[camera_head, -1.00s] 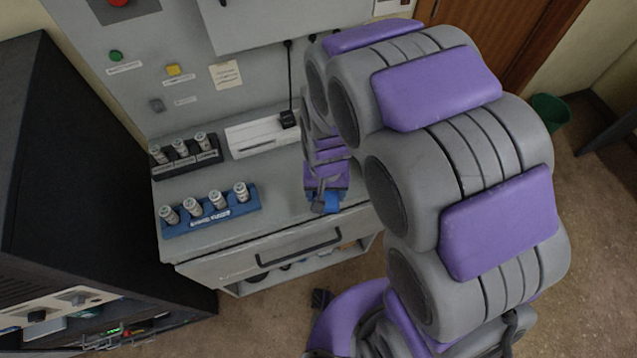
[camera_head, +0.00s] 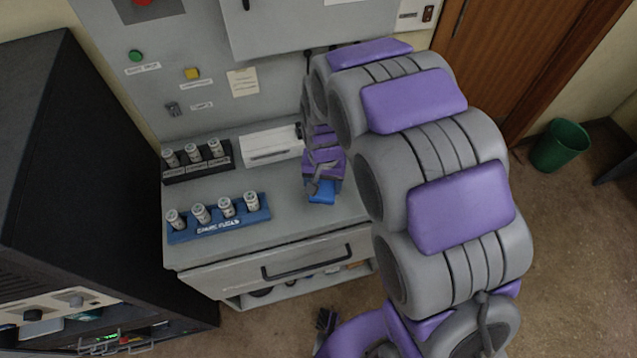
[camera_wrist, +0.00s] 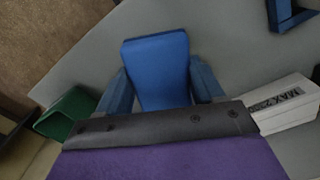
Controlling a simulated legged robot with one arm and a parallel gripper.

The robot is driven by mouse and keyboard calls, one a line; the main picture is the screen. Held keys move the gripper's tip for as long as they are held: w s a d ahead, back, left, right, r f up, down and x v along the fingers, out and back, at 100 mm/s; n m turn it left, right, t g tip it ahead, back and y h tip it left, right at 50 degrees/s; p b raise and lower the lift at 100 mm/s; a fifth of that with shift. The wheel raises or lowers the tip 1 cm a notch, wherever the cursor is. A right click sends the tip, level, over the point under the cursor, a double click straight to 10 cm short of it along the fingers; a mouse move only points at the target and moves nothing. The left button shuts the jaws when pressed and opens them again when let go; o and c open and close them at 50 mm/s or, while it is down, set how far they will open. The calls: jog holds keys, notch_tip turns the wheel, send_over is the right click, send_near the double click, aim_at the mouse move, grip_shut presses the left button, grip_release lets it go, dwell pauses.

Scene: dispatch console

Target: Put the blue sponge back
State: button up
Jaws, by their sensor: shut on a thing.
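The blue sponge (camera_wrist: 158,72) is between the two dark blue fingers of my gripper (camera_wrist: 160,88) in the wrist view. My gripper is shut on it, and its far end sticks out past the fingers. In the head view the sponge (camera_head: 321,197) shows small and blue below my gripper (camera_head: 322,187), over the right part of the grey console top (camera_head: 290,224). I cannot tell whether it touches the surface. My arm hides the console's right edge.
A blue rack (camera_head: 190,236) with several cylinders stands at the front left of the top. A black rack (camera_head: 183,177) with 3 cylinders and a white box (camera_head: 270,147) stand behind. A drawer handle (camera_head: 310,268) juts out in front. A green bin (camera_head: 561,145) is on the floor.

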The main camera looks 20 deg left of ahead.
aim_at(319, 183)
jog(key=shift+w+a+f, duration=0.15)
jog(key=shift+w+a, duration=0.65)
jog(key=shift+w, duration=0.2)
jog(key=shift+f+b, duration=0.65)
jog(key=shift+f, duration=1.15)
jog(key=shift+r, duration=0.1)
jog(key=o, duration=1.4)
notch_tip(319, 183, up, 12)
jog(key=shift+w+p, duration=0.15)
jog(key=shift+p, duration=1.05)
